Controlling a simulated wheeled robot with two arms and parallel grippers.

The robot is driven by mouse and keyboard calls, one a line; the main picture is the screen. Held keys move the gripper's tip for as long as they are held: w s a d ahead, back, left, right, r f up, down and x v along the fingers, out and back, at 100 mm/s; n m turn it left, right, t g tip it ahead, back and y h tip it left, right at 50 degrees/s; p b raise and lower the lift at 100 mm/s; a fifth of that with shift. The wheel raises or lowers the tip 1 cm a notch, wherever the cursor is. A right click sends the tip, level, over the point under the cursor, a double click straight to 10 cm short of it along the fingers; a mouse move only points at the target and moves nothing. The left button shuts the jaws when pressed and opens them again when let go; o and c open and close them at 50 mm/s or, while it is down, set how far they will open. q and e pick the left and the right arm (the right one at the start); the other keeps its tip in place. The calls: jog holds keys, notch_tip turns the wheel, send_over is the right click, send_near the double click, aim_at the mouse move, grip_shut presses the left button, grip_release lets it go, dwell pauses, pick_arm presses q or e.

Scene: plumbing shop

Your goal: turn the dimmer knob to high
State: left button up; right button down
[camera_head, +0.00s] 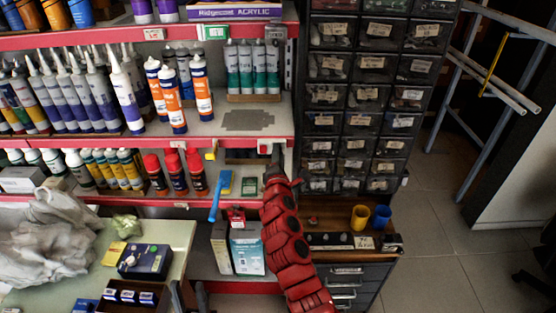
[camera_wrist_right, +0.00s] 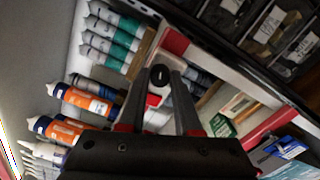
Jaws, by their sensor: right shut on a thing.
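The dimmer knob (camera_wrist_right: 160,72) is a small round black knob with a pale mark on its face. In the right wrist view it sits between the two fingertips of my right gripper (camera_wrist_right: 160,80), which is shut on it. In the head view my red right arm reaches up to the front edge of the middle shelf, and the right gripper (camera_head: 276,157) is at a pale fitting there. The gripper hides the knob in that view. My left gripper (camera_head: 189,298) shows only in part at the bottom edge, its dark fingers apart and nothing seen between them.
Tubes and bottles stand on the red-edged shelves (camera_head: 228,145) left of the right gripper. A black drawer cabinet (camera_head: 365,95) is close on the right. A workbench (camera_head: 180,238) with boxes is at lower left.

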jog(key=shift+a+f+m+b, duration=0.1)
jog(key=shift+f+m+b, duration=0.1)
jog(key=shift+m+b, duration=6.05)
jog(key=shift+f+m+b, duration=0.15)
jog(key=shift+m+b, duration=4.9)
jog(key=shift+b, duration=2.35)
jog(key=c, duration=0.9)
grip_release()
jog(key=shift+r, duration=0.1)
jog(key=s, duration=1.7)
jog(key=shift+s, duration=0.25)
